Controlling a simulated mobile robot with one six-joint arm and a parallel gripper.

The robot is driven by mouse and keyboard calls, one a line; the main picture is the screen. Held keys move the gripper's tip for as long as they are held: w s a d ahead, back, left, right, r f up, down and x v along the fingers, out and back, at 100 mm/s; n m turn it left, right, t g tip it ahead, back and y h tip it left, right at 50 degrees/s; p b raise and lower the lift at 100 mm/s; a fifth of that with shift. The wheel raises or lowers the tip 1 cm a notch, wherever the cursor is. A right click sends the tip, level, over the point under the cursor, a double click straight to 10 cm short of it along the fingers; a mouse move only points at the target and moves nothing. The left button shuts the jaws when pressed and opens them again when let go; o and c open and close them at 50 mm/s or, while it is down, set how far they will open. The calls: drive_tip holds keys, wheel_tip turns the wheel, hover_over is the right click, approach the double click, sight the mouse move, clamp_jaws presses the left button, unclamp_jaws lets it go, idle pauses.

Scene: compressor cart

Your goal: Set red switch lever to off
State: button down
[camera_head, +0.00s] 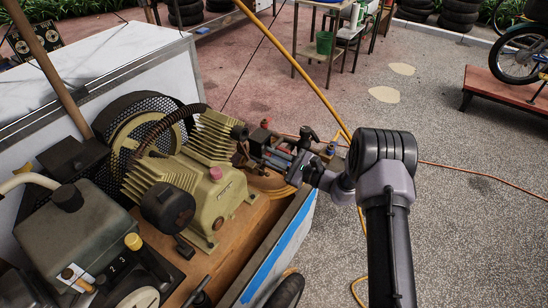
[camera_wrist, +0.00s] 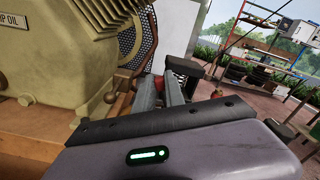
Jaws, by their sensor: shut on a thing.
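My gripper (camera_head: 266,150) reaches in from the right to the far end of the compressor (camera_head: 215,180). In the wrist view my gripper (camera_wrist: 161,78) has its two grey fingers close together, shut on the red switch lever (camera_wrist: 158,65), of which a small red part shows at the fingertips. The rest of the lever is hidden by the fingers, so its exact angle cannot be told. In the head view a small red part (camera_head: 265,124) shows just beyond the fingers.
A black fitting (camera_wrist: 183,66) stands right beside the fingertips. The ribbed tan compressor body is close on the left in the wrist view. The cart's blue-striped side (camera_head: 275,248) runs below my gripper. A yellow hose (camera_head: 300,65) passes behind. Open paved floor lies to the right.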

drive_tip(key=shift+s+a+f+n+b, duration=0.2)
drive_tip(key=shift+s+f+n+b, duration=0.15)
drive_tip(key=shift+n+b, duration=0.8)
drive_tip(key=shift+s+a+f+n+b, duration=0.15)
drive_tip(key=shift+s+f+n+b, duration=0.15)
drive_tip(key=shift+n+b, duration=0.8)
drive_tip(key=shift+s+a+f+n+b, duration=0.25)
drive_tip(key=shift+f+n+b, duration=0.15)
drive_tip(key=shift+n+b, duration=0.7)
drive_tip(key=c, duration=1.4)
unclamp_jaws()
drive_tip(key=p+v, duration=0.4)
drive_tip(key=v, duration=1.3)
drive_tip(key=shift+d, duration=0.25)
drive_tip(key=shift+s, duration=0.1)
